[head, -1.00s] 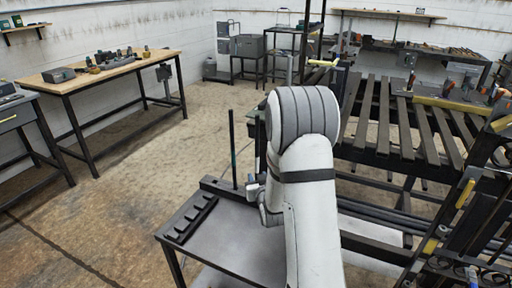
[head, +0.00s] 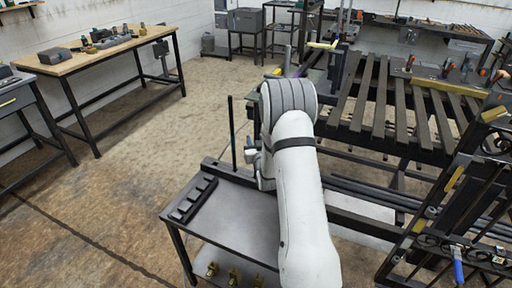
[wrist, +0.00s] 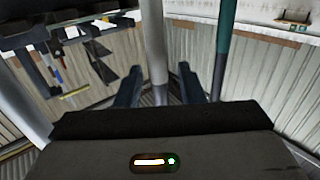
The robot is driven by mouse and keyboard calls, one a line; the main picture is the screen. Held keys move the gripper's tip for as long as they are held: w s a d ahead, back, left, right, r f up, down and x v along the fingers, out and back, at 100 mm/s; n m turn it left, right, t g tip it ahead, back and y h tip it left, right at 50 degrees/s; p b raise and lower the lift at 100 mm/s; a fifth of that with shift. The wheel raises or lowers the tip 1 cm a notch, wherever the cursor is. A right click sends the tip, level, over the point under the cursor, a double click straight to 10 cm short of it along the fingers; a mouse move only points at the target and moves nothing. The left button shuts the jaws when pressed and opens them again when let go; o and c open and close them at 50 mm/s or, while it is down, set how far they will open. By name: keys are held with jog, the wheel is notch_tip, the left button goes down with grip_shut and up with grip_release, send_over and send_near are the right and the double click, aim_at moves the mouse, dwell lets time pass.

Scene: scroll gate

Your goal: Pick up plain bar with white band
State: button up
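In the wrist view a pale upright bar (wrist: 154,40) runs down between the two dark fingers of my gripper (wrist: 158,72). The fingers stand apart, with a gap visible on the right side of the bar. Whether the pale stretch is a white band or the whole bar, I cannot tell. A bar with a teal stretch (wrist: 223,50) stands to the right, outside the fingers. My arm hides most of the gripper and the pale bar there.
A grey metal cart (head: 235,215) with a black slotted holder (head: 195,199) stands below my arm. A slatted rack (head: 385,105) is to the right, and an iron gate (head: 465,200) at far right. A wooden workbench (head: 90,55) is at left. The floor between is clear.

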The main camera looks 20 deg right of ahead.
grip_shut()
dwell(0.3)
jog(key=shift+r, duration=0.1)
